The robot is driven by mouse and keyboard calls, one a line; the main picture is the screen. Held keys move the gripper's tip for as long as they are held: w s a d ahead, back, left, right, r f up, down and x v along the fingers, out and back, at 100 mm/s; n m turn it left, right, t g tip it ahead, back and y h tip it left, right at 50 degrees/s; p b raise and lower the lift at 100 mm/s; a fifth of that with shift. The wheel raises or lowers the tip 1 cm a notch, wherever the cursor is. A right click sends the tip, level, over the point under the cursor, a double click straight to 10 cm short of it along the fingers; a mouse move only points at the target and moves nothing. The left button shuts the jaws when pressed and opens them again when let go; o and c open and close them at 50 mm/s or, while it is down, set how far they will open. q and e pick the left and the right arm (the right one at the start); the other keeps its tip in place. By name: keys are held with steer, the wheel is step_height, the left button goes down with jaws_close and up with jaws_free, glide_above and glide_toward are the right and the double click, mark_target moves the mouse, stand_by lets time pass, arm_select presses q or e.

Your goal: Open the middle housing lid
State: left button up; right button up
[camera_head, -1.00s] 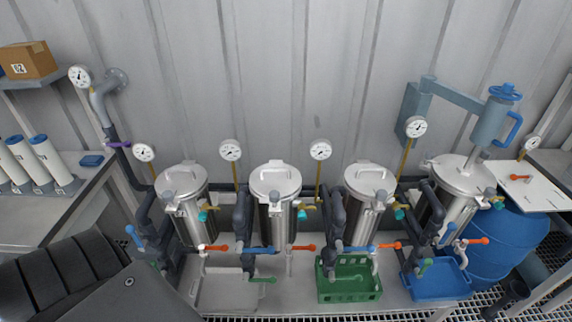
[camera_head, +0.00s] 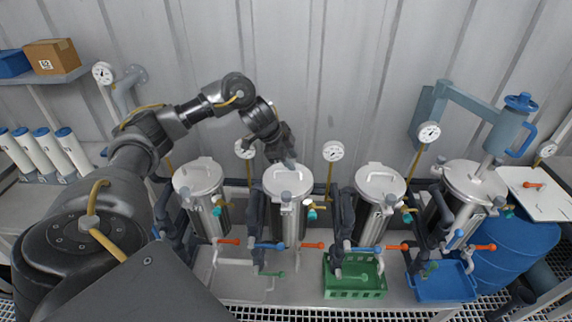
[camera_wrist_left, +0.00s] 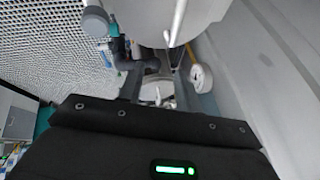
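Steel housings with round lids and bar handles stand in a row on the bench. The middle housing lid (camera_head: 279,188) lies closed on its housing (camera_head: 285,220), with a grey knob (camera_head: 286,196) at its front edge. My left gripper (camera_head: 289,161) is at the back of this lid, over its handle, and hides part of it. Whether it touches the handle, and whether its fingers are open or shut, I cannot tell. In the left wrist view a large pale round surface, probably the lid (camera_wrist_left: 205,15), fills the top; the fingers are not clear there. My right gripper is not in view.
Closed housings stand to the left (camera_head: 198,178) and right (camera_head: 381,182), with gauges (camera_head: 333,151) on stems between them. Pipes and coloured valve handles crowd the front. A green crate (camera_head: 355,292) and a blue tray (camera_head: 441,290) lie in front.

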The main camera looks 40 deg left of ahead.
arm_select(q)
steer(key=n, duration=0.2)
glide_toward(286, 170)
steer(key=shift+g, duration=0.4)
steer(key=x, duration=0.2)
steer(key=w+p+x, duration=0.1)
steer(key=x, duration=0.5)
steer(key=shift+w+d+r, duration=0.2)
steer(key=shift+w+r, duration=0.05)
steer(key=shift+r, duration=0.05)
jaws_close()
